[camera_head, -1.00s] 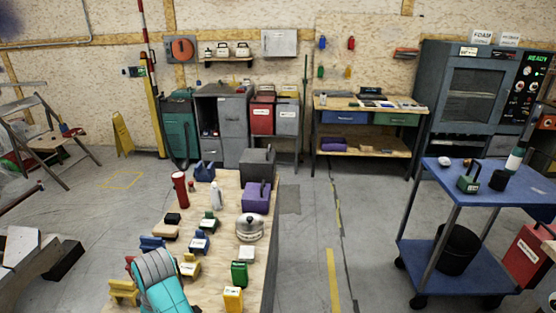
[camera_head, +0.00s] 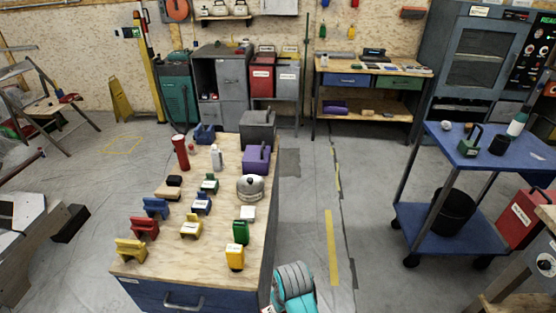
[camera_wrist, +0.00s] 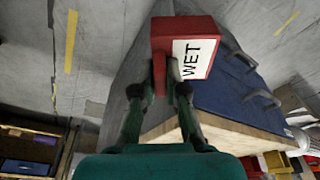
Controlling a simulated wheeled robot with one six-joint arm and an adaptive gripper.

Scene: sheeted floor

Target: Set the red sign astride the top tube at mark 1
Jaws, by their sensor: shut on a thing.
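My gripper (camera_wrist: 168,72) is shut on the red sign (camera_wrist: 184,32), which shows in the wrist view as a red block with a white panel reading "WET". The sign is held in the air beside a blue-sided, wood-topped bench. I cannot make out the top tube or mark 1 in either view.
A blue cart (camera_head: 455,232) stands right. The floor between them is clear.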

